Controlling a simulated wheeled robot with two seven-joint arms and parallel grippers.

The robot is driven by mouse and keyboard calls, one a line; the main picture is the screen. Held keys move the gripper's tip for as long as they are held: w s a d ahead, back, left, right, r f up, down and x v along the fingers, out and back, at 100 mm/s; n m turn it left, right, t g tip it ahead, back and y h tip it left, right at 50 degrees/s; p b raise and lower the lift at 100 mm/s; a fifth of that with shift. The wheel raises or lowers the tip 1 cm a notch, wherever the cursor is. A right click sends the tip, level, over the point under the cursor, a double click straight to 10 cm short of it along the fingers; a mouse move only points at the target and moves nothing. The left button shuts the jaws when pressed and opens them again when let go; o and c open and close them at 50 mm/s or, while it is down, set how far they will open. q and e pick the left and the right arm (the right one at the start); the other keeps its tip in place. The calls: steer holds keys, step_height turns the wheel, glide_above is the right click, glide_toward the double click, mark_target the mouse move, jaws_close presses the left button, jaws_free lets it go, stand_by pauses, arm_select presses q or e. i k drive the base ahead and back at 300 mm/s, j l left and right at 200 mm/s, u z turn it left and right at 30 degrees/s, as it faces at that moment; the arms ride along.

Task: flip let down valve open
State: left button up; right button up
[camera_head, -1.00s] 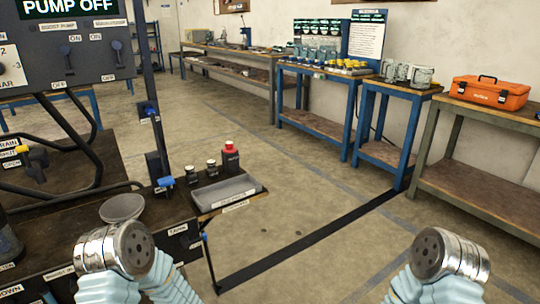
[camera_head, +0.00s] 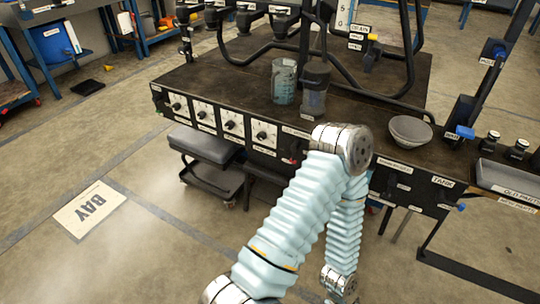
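The test bench (camera_head: 215,85) has a dark top. I cannot tell which fitting is the let down valve, as the labels are too small to read surely. A blue-handled fitting (camera_head: 464,132) stands at the bench's right end, with another blue part (camera_head: 499,50) on the post above it. A yellow handle (camera_head: 373,37) sits at the back, near a label that seems to read DRAIN. One of my arms, seemingly the left, rises before the bench and hides part of its front panel. Neither gripper is in view.
A padded stool (camera_head: 205,146) is below. The floor by the BAY sign (camera_head: 90,209) is clear.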

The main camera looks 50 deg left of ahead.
mark_target(296, 144)
steer(key=u, duration=1.65)
